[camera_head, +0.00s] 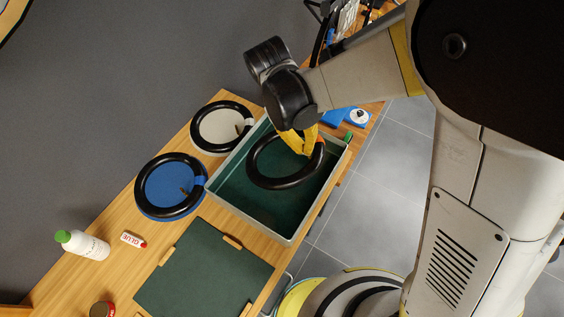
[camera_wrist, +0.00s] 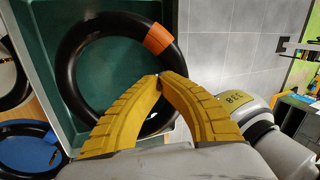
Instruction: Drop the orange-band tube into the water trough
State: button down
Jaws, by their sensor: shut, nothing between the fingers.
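The orange-band tube is a black ring (camera_head: 251,168) over or inside the water trough (camera_head: 225,197), within its rim outline in the head view. I cannot tell how deep it sits or whether it touches the bottom. In the wrist view the tube (camera_wrist: 76,92) lies over the green trough floor (camera_wrist: 112,75), its orange band (camera_wrist: 159,39) at upper right. My gripper (camera_head: 304,152) is above the trough at the tube's right part. In the wrist view its yellow fingertips (camera_wrist: 160,78) meet, with nothing between them. The fingers hide the tube's lower part.
Left of the trough, one black tube (camera_head: 196,128) lies on a white disc and another (camera_head: 146,207) on a blue disc. A dark green mat (camera_head: 200,270), a white bottle (camera_head: 90,246) and a glue tube (camera_head: 132,240) are on the wooden table. Blue item (camera_head: 345,117) stands behind the trough.

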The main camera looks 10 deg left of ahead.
notch_tip(320, 180, down, 4)
jog(key=shift+r+b, duration=0.15)
jog(key=shift+b, duration=0.8)
jog(key=c, duration=1.5)
grip_release()
jog(key=shift+c, duration=0.2)
jog(key=shift+r, duration=0.15)
jog(key=v, duration=1.1)
jog(key=shift+a+r, duration=0.15)
jog(key=shift+r, duration=0.25)
